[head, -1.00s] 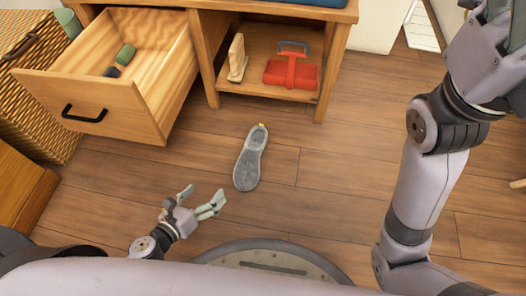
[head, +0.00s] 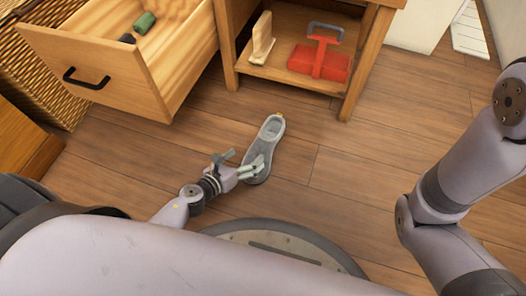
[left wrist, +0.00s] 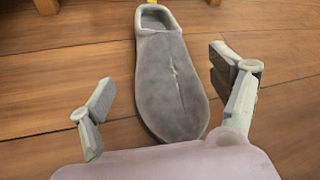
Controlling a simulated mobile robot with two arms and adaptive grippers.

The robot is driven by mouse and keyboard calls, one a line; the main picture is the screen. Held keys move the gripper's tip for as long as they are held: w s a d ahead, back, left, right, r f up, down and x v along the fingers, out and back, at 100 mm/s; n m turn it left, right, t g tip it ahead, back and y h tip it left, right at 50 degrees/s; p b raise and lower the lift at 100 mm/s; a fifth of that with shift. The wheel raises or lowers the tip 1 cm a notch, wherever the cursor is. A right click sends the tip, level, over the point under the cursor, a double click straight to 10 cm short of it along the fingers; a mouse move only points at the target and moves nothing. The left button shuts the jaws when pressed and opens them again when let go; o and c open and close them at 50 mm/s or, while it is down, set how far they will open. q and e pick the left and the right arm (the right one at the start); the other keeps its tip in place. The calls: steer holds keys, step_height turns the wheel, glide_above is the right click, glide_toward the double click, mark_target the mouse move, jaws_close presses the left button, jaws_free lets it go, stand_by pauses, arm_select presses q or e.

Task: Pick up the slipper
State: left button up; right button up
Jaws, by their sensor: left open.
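The grey slipper (head: 266,142) lies on the wooden floor in front of the shelf unit, its opening toward the unit. In the left wrist view the slipper (left wrist: 170,85) runs away from me, its rounded toe nearest. My left gripper (head: 246,165) is open beside the toe end in the head view. In the left wrist view the two fingers of my left gripper (left wrist: 168,100) stand apart, one on each side of the slipper, with the right finger closer to it. My right arm comes in at the right of the head view, but its gripper is out of the picture.
An open drawer (head: 105,75) holding a green object (head: 145,22) juts out at the upper left. The lower shelf (head: 290,78) holds a red item (head: 322,62) and a wooden piece (head: 262,40). A wicker basket (head: 45,75) stands far left. Floor right of the slipper is clear.

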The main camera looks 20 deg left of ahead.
mark_target(257, 152)
arm_select(q)
steer(key=shift+x, duration=0.95)
steer(key=x, duration=0.1)
steer(key=b+x, duration=0.1)
steer(key=x, duration=0.2)
steer(key=shift+d+f+b, duration=0.35)
steer(key=shift+d+f, duration=0.1)
steer(key=shift+d, duration=0.1)
steer(key=shift+w+d, duration=0.1)
steer(key=shift+w, duration=0.25)
steer(key=c, duration=1.2)
steer(key=shift+o, duration=0.2)
